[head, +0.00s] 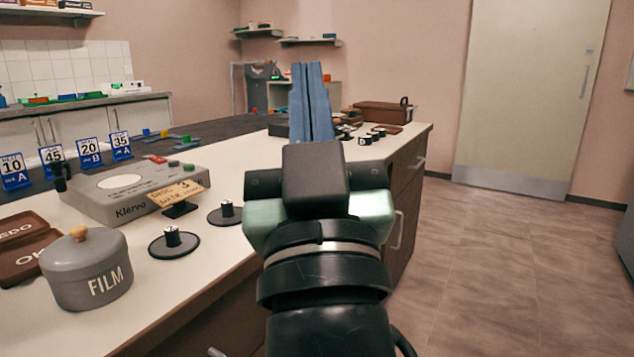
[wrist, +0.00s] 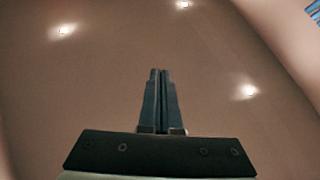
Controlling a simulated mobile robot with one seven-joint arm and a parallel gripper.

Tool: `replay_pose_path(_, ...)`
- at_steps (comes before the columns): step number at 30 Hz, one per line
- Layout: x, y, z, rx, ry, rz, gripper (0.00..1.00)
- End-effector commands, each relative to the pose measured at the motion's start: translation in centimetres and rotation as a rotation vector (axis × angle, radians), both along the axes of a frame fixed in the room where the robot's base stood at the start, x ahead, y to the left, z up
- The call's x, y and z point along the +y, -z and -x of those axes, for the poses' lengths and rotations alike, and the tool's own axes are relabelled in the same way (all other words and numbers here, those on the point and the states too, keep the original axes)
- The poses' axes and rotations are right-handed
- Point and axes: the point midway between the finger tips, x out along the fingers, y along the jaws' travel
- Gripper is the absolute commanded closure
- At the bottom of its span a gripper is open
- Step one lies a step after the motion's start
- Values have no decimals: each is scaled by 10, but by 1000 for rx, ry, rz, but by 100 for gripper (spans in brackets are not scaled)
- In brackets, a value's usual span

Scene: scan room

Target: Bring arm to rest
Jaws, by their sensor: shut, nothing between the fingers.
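My gripper (head: 311,85) is raised above the right edge of the counter in the head view, its two blue-grey fingers pointing up and away. In the wrist view my gripper (wrist: 160,75) shows its fingers together with nothing between them. Behind them is only a plain surface with several bright lamps. My dark arm fills the lower middle of the head view and hides part of the counter's front.
The pale counter (head: 215,270) carries a grey FILM pot (head: 88,272), a grey Klervo device (head: 125,190), small dark discs and a brown case (head: 382,112). Numbered cards stand at the left. The floor (head: 500,270) on the right is clear up to a closed door (head: 525,90).

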Motion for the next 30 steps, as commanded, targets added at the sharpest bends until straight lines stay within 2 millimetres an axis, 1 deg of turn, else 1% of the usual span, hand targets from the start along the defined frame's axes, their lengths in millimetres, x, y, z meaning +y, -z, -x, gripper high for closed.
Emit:
replay_pose_path(1,1,-47,26,-59,2,-24,100)
replay_pose_path(2,0,-64,41,-91,8,-41,100)
replay_pose_path(3,-3,-87,62,-133,14,-68,100)
replay_pose_path(4,-6,-104,78,-166,20,-89,100)
replay_pose_path(7,-7,-134,71,-149,24,-86,100)
replay_pose_path(29,-6,-360,70,-148,22,-82,100)
replay_pose_path(30,-6,-372,70,-148,22,-82,100)
